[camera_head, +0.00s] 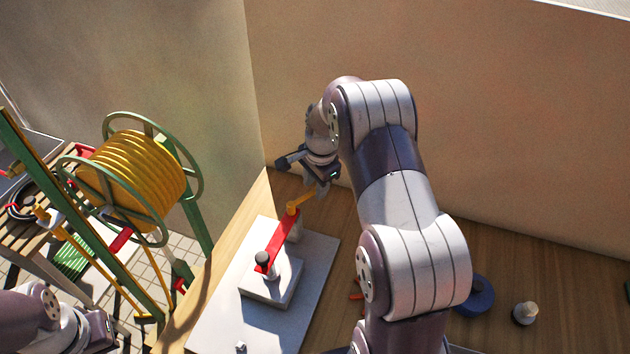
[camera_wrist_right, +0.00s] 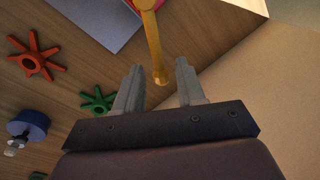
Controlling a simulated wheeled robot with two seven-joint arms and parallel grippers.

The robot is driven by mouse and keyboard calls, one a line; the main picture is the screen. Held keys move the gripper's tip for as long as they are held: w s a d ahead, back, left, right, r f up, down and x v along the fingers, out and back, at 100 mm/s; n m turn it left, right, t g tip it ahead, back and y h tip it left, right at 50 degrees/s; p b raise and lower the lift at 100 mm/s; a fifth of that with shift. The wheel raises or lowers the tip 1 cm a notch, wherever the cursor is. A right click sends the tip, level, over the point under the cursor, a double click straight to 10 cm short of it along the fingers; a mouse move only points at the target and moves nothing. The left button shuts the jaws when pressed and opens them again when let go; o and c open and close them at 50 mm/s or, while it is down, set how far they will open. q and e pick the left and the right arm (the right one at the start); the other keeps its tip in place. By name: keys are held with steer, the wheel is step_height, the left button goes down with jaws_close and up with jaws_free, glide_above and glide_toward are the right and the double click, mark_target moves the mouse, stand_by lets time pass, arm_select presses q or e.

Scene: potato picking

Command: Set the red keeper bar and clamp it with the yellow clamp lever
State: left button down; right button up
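The red keeper bar (camera_head: 279,240) lies across the top of a grey fixture on a pale base plate (camera_head: 225,310). A dark knob (camera_head: 262,258) stands at its near end. The yellow clamp lever (camera_head: 302,200) is at its far end and points up and right toward my right gripper (camera_head: 322,186). In the right wrist view the yellow lever (camera_wrist_right: 152,45) reaches down to between the two fingers of my right gripper (camera_wrist_right: 160,82). The fingers are apart, with gaps beside the lever's tip. My left arm shows at the lower left; its fingertips cannot be made out.
A green reel stand with yellow hose (camera_head: 130,180) stands at left. A blue round part (camera_head: 477,297) and a pale knob (camera_head: 525,313) lie on the wooden bench at right. Orange (camera_wrist_right: 36,58) and green (camera_wrist_right: 97,100) star wheels lie nearby. A wall (camera_head: 500,120) closes the back.

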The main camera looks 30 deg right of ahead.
steer(key=shift+s+a+f, duration=0.15)
steer(key=shift+a+f, duration=0.05)
steer(key=shift+f, duration=0.05)
steer(key=shift+d+f, duration=0.1)
jaws_close()
